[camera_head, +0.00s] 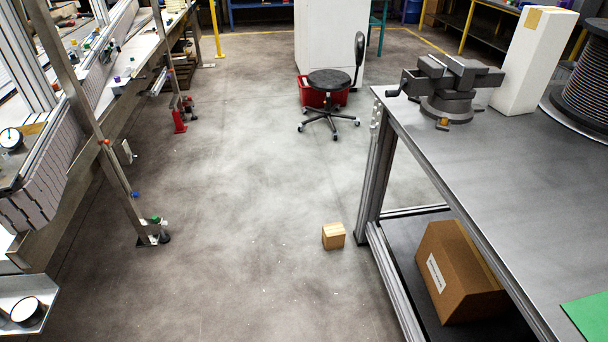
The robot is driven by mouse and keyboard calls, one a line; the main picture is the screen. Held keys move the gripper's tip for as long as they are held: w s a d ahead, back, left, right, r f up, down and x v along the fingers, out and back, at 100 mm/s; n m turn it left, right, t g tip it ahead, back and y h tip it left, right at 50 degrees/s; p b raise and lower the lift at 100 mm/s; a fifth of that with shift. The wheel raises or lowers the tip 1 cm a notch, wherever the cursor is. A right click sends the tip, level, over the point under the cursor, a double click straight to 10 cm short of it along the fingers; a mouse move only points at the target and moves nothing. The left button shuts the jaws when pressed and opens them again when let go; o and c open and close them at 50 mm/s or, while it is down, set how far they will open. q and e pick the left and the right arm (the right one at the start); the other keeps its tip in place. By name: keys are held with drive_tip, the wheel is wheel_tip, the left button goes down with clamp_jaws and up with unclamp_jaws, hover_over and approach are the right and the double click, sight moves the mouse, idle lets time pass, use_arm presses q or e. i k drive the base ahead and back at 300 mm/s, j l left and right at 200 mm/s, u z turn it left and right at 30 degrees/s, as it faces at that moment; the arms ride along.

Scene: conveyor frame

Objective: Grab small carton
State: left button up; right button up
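A small brown carton (333,236) sits upright on the concrete floor, just left of the near leg of the workbench. It stands apart from the bench, with bare floor around it on the other sides. A larger brown cardboard box (459,273) with a white label lies on the bench's lower shelf. Neither of my grippers shows in the head view, and no part of my arms is visible.
The workbench (480,160) on the right carries a vise (447,87), a white box and a cable spool. A conveyor frame (75,165) runs along the left. The floor (230,200) between is clear.

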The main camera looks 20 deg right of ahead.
sight(333, 234)
drive_tip(key=i+z, duration=0.15)
drive_tip(key=i, duration=0.45)
drive_tip(key=i+j+z, duration=0.15)
drive_tip(key=i, duration=0.45)
drive_tip(key=i+j+z, duration=0.1)
drive_tip(key=i+j, duration=0.15)
drive_tip(key=i, duration=0.35)
